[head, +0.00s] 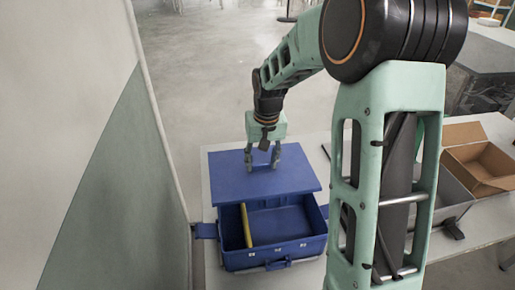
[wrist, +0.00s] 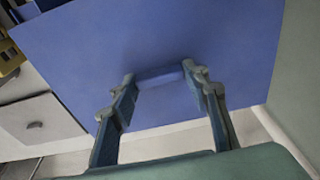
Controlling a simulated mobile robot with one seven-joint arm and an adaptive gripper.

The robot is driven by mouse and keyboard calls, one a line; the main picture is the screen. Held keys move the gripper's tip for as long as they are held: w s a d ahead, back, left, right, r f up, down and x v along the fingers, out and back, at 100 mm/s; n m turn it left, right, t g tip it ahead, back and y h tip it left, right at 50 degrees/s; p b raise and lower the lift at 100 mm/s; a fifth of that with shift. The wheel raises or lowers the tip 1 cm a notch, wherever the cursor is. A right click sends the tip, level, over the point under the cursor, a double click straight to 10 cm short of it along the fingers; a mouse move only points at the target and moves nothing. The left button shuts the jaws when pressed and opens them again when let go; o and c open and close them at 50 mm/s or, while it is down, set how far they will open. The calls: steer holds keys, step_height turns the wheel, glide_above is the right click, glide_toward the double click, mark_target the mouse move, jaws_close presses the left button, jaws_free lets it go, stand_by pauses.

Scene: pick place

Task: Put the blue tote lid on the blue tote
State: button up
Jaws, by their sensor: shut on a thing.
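The blue tote lid (head: 290,181) is a flat blue panel over the far part of the blue tote (head: 275,259). The near part of the tote is uncovered, and its inside shows. My gripper (head: 262,166) is above the lid and shut on its raised handle. In the wrist view the fingers (wrist: 160,88) are on both ends of the handle, and the lid (wrist: 185,40) fills the upper part. I cannot tell whether the lid touches the tote's rim.
A yellow item (head: 246,225) stands inside the tote at the left. An open cardboard box (head: 480,166) is at the right on the white table (head: 488,212), beside a grey bin (head: 452,194). A wall panel (head: 120,190) stands close on the left.

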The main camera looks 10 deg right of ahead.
steer(key=r+p, duration=0.2)
glide_above(271, 195)
steer(key=shift+w, duration=0.15)
steer(key=shift+s+f, duration=0.15)
steer(key=shift+s, duration=0.3)
step_height(271, 195, down, 7)
steer(key=b, duration=0.6)
steer(key=shift+f+b, duration=0.8)
steer(key=shift+f, duration=0.1)
stand_by(1.4)
stand_by(0.3)
steer(key=o, duration=1.4)
steer(key=shift+c, duration=0.2)
steer(key=shift+r+p, duration=3.2)
steer(key=shift+r, duration=0.85)
